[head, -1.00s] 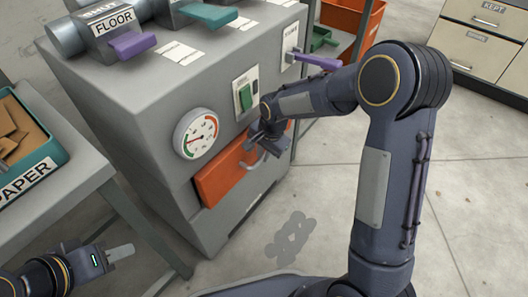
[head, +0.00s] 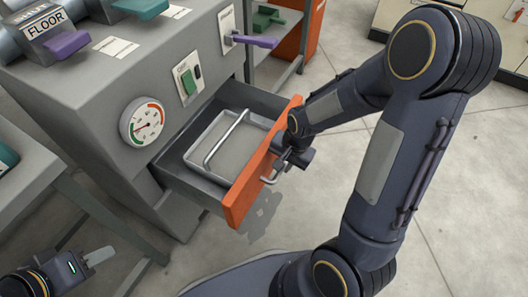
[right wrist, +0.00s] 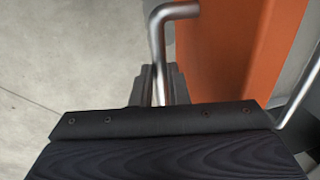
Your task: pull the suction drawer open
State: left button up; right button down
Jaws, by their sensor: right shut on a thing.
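The suction drawer with its orange front (head: 243,187) is pulled well out of the grey machine. Inside it lies a grey tray or filter with a metal bar handle (head: 226,139). My right gripper (head: 284,162) is shut on the drawer's metal handle (head: 268,179). In the right wrist view the handle (right wrist: 158,45) runs down between the fingers (right wrist: 160,85), beside the orange front (right wrist: 235,50). My left gripper (head: 98,257) is at the lower left, away from the drawer; its jaw opening is unclear.
The machine face carries a pressure gauge (head: 142,124), a green switch (head: 188,82) and a purple lever (head: 250,40). A grey table (head: 30,190) stands at the left. Clear floor lies to the right of the drawer.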

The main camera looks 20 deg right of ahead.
jog(key=shift+s+d, duration=0.8)
jog(key=shift+s, duration=0.25)
jog(key=shift+s+d, duration=0.8)
jog(key=shift+s, duration=0.25)
jog(key=shift+f, duration=0.1)
jog(key=c, duration=1.4)
grip_release()
jog(key=shift+s+d, duration=0.1)
notch_tip(320, 180, up, 8)
jog(key=s+p, duration=0.1)
jog(key=p, duration=0.3)
jog(key=shift+d+p, duration=0.3)
jog(key=shift+d, duration=0.15)
